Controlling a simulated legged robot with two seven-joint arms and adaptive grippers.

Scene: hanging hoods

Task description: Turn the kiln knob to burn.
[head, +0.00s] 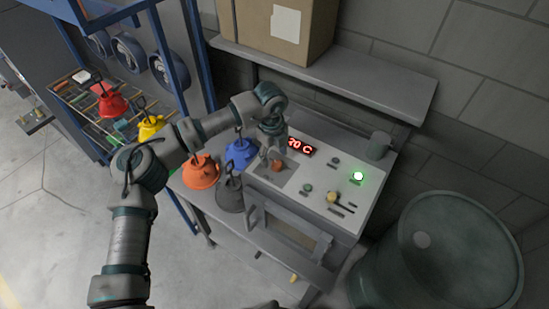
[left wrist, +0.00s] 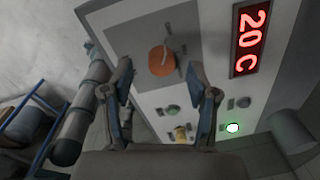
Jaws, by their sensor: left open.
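The kiln's light control panel (head: 308,200) has a round orange knob (head: 277,165) on a grey plate; the knob also shows in the left wrist view (left wrist: 162,60), with a dark slot-like mark. A smaller yellow knob (head: 331,197) sits farther right with dark marks around it; I cannot read any labels. A red display (head: 301,146) reads 20 C, and a green light (head: 358,176) is lit. My left gripper (head: 272,152) is open and empty above the orange knob. In the left wrist view its fingers (left wrist: 158,78) are spread, with the orange knob between and beyond their tips.
Orange (head: 201,171), blue (head: 240,153) and dark grey (head: 230,195) hoods stand left of the panel. A shelf (head: 330,75) with a cardboard box (head: 275,28) is behind. A dark green barrel (head: 450,255) stands at the right, and a cup (head: 378,146) at the panel's back corner.

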